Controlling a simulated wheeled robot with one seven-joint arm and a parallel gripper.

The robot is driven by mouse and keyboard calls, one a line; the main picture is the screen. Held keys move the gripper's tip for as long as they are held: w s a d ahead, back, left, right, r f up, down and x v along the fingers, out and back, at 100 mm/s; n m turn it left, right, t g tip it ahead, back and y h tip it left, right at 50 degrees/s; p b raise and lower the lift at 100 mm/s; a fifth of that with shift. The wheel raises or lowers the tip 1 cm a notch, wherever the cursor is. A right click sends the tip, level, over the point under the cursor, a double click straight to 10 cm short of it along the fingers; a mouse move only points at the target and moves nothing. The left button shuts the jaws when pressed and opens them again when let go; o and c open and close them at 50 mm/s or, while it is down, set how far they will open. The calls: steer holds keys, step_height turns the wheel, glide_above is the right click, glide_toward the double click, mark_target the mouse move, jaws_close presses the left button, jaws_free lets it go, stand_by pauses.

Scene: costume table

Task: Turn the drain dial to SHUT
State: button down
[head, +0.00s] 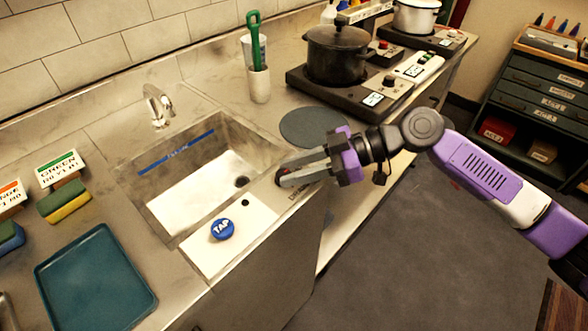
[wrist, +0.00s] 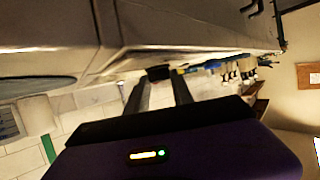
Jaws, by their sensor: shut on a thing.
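My gripper (head: 288,179) reaches in from the right, over the sink's front right rim. Its fingers are closed around the small dark drain dial (head: 279,173), which is mostly hidden by them in the head view. In the wrist view the dark dial (wrist: 158,73) shows between the fingertips. Lettering on the counter beside it is partly covered by the fingers, so I cannot read the dial's setting. The sink (head: 170,205) has a pale floor with a dark drain hole (head: 241,181) near its right end.
A blue TAP knob (head: 222,229) sits on the front rim, left of my gripper. The faucet (head: 158,104) stands behind the sink. A round grey mat (head: 311,127), a hob (head: 350,98) with a dark pot (head: 337,52), and a teal tray (head: 95,280) are on the counter.

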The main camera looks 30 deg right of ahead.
steer(key=shift+s+f, duration=0.1)
steer(key=shift+f, duration=0.2)
steer(key=c, duration=1.1)
jaws_free()
steer(key=shift+r, duration=0.1)
steer(key=shift+d+r, duration=0.1)
steer(key=shift+d+r, duration=0.1)
steer(key=shift+d, duration=0.15)
steer(key=v, duration=0.7)
steer(key=shift+s, duration=0.15)
